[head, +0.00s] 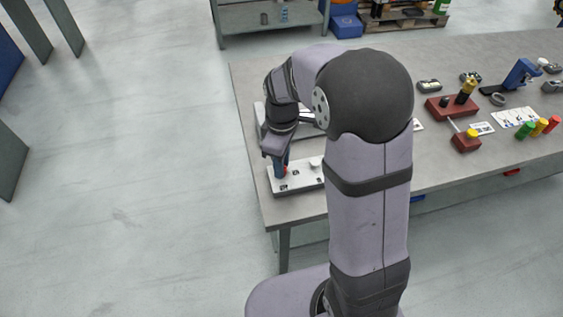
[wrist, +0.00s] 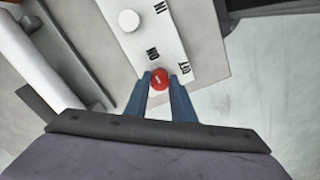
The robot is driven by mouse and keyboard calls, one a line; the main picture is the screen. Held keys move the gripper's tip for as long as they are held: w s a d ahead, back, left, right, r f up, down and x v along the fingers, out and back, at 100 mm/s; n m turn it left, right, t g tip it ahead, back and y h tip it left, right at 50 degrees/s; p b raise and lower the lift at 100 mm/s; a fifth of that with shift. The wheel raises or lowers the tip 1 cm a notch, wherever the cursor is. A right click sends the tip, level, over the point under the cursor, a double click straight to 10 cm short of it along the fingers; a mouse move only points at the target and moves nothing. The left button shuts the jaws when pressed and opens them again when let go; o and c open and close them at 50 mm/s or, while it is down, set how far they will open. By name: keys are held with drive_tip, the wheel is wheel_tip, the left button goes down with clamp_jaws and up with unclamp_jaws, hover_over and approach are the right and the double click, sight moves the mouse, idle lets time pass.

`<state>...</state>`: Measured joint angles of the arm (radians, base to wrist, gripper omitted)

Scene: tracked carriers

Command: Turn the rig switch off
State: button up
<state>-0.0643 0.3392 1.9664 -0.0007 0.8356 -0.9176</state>
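The rig switch is a red round knob (wrist: 160,79) with a short white mark, on a white panel (wrist: 152,45) lettered ON and OFF beside the knob. In the wrist view ON is above-left of the knob and OFF is to its right. My gripper (wrist: 160,82) has its blue fingertips on both sides of the knob, with no clear gap showing. In the head view my gripper (head: 281,170) points down at the left part of the panel (head: 300,179), and only a bit of red shows beside it.
A white round knob (wrist: 128,20) stands on the same panel. The panel lies near the table's (head: 440,90) front left corner.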

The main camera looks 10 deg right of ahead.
clamp_jaws()
drive_tip(key=shift+c, duration=1.6)
unclamp_jaws()
drive_tip(key=shift+r+m, duration=0.1)
drive_tip(key=shift+m, duration=0.2)
drive_tip(key=m+p, duration=0.1)
drive_tip(key=m, duration=0.2)
drive_tip(key=shift+m+p, duration=0.3)
drive_tip(key=shift+p, duration=0.05)
drive_tip(key=m+p, duration=0.1)
drive_tip(key=m, duration=0.3)
drive_tip(key=shift+m, duration=0.3)
drive_tip(key=m+p, duration=0.1)
drive_tip(key=m, duration=0.3)
drive_tip(key=shift+w+m, duration=0.1)
drive_tip(key=shift+m, duration=0.2)
drive_tip(key=shift+m+p, duration=0.7)
drive_tip(key=shift+m, duration=1.5)
